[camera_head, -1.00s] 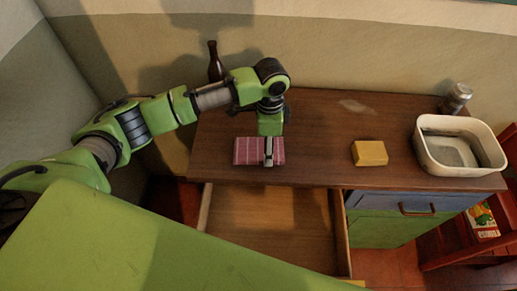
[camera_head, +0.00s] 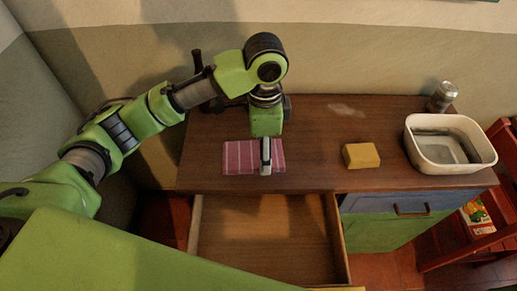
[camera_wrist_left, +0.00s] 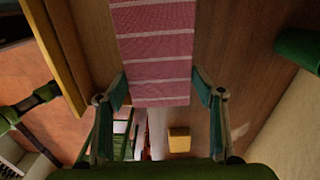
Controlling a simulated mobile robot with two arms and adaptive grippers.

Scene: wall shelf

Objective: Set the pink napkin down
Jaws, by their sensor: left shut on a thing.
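The pink napkin (camera_head: 242,158), with pale stripes, is a flat folded rectangle over the left part of the brown cabinet top (camera_head: 310,135). My left gripper (camera_head: 265,158) comes down at its right end and is shut on it. In the left wrist view the napkin (camera_wrist_left: 155,50) runs from between the fingers (camera_wrist_left: 162,90) to the top edge. The napkin seems raised above the wood, but the gap is hard to judge. My right gripper is not in view.
An open, empty-looking drawer (camera_head: 265,240) juts out below the napkin. A yellow block (camera_head: 361,155), a white basin (camera_head: 452,163) and a can (camera_head: 442,97) stand to the right. A dark bottle (camera_head: 197,60) is behind my arm. Bare wood lies between napkin and block.

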